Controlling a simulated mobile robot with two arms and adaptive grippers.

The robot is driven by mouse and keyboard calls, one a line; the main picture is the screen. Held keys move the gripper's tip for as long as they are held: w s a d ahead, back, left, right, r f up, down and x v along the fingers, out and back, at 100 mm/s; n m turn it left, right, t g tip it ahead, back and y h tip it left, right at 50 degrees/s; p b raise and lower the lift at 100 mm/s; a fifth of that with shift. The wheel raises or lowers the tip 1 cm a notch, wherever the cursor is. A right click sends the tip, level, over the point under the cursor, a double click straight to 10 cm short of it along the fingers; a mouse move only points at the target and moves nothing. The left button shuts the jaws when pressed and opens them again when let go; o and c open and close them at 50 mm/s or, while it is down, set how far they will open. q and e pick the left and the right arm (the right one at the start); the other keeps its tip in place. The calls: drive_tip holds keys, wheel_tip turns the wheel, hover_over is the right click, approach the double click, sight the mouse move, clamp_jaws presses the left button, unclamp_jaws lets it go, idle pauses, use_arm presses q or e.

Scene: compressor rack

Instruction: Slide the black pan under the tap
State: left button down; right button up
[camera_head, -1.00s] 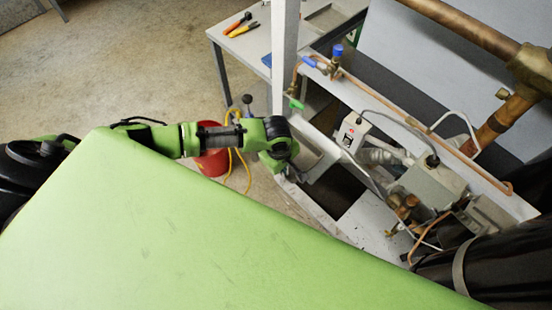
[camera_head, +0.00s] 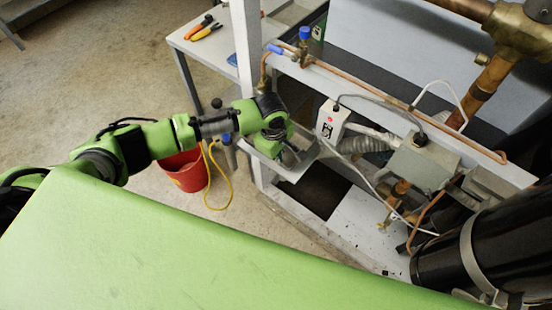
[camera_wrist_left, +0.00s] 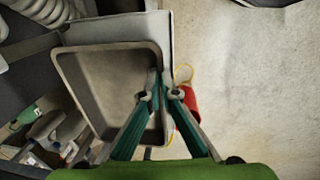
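The pan (camera_wrist_left: 105,75), a shallow rectangular tray that looks grey-beige inside with a darker rim, fills the left middle of the left wrist view. In the head view part of it shows as a light grey edge (camera_head: 300,163) beside my left gripper (camera_head: 287,156), by the rack's near left corner. In the left wrist view my left gripper (camera_wrist_left: 164,88) has one finger inside the pan and one outside, closed on its right wall. A blue-handled valve (camera_head: 276,49) sits on the copper pipe above; which fitting is the tap I cannot tell. My right gripper is not in view.
A red bucket (camera_head: 184,172) with a yellow hose stands on the floor left of the rack. A white post (camera_head: 245,50) rises behind my arm. A grey switch box (camera_head: 332,120), hoses and copper pipes crowd the rack on the right. A dark opening (camera_head: 318,188) lies below the pan.

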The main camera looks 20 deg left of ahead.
use_arm(q)
drive_tip(key=c, duration=2.8)
unclamp_jaws()
drive_tip(key=o, duration=0.6)
